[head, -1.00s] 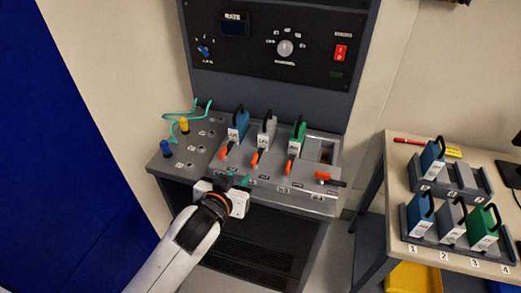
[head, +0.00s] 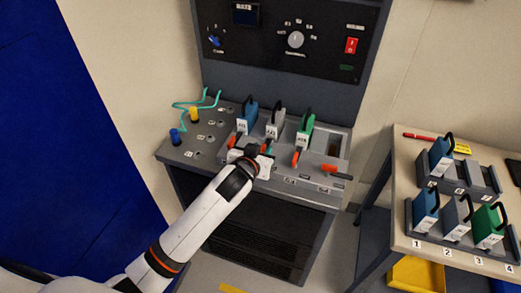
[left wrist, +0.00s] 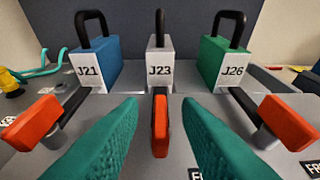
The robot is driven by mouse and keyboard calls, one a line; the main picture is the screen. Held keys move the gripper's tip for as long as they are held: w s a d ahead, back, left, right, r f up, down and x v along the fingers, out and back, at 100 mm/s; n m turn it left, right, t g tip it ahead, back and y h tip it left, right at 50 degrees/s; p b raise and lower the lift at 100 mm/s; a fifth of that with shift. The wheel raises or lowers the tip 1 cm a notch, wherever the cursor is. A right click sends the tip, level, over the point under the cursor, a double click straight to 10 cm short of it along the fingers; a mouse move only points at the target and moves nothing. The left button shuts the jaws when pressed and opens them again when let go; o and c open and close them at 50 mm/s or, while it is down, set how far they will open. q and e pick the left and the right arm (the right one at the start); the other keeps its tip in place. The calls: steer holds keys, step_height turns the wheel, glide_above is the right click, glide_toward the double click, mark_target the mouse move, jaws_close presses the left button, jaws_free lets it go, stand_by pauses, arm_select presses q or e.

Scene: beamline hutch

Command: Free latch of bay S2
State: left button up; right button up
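Grey module J23 (left wrist: 160,68) sits in the second bay from the left, between blue J21 (left wrist: 92,62) and green J26 (left wrist: 222,62); it also shows in the head view (head: 271,131). Its latch, a dark lever with an orange grip (left wrist: 160,126), points straight toward me. My left gripper (left wrist: 162,108) is open, with one teal finger on each side of that orange grip and visible gaps between. In the head view my left gripper (head: 264,157) is over the bay row and partly hides this latch. Bay labels are cut off or too small to read. My right gripper is out of view.
Neighbouring orange latches stand close at left (left wrist: 32,122) and right (left wrist: 286,121). The fourth bay (head: 333,146) is empty, its latch (head: 331,168) turned sideways. Teal cable and plugs (head: 194,114) are at left. A side table (head: 400,165) holds spare modules in racks.

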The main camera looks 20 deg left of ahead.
arm_select(q)
jaws_close()
